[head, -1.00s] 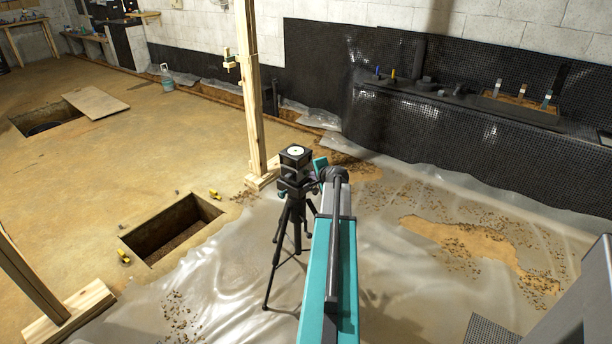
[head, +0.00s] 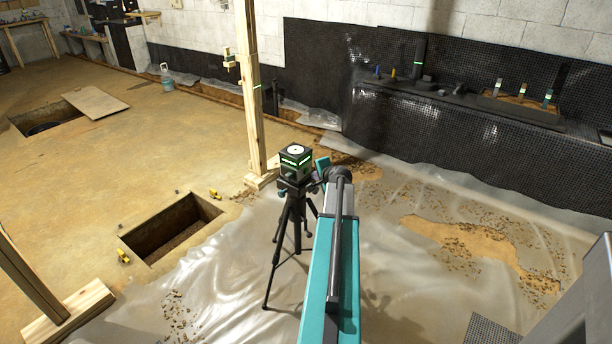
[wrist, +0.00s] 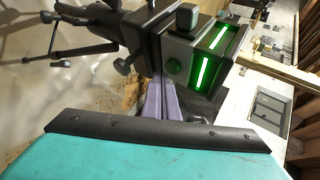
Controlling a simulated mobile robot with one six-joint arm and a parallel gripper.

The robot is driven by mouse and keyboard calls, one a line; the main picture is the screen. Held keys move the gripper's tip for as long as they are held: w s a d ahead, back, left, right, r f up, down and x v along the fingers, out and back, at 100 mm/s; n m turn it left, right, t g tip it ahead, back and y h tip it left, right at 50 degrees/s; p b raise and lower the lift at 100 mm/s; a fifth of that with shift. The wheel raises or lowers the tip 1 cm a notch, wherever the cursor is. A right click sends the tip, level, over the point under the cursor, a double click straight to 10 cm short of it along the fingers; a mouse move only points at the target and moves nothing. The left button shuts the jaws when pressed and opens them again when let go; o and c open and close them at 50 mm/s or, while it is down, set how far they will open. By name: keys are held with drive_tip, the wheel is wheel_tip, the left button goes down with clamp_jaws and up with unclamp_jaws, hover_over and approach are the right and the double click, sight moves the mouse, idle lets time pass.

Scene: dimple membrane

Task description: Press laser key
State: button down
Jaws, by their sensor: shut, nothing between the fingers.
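The laser level (head: 295,160) stands upright on a black tripod (head: 285,240) in front of the wooden post. Its windows glow green, and it shows large in the wrist view (wrist: 205,50). My gripper (wrist: 162,85) shows as two pale purple fingers, shut together and empty. In the head view my arm hides most of the gripper.
A wooden post (head: 250,90) stands just behind the laser. An open pit (head: 170,228) lies to the left. Plastic sheeting (head: 200,290) covers the floor around the tripod. A black dimpled ledge (head: 450,130) with small items runs along the right wall.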

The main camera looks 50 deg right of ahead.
drive_tip(key=shift+s, duration=0.25)
drive_tip(key=shift+s+b, duration=0.9)
drive_tip(key=shift+s, duration=1.5)
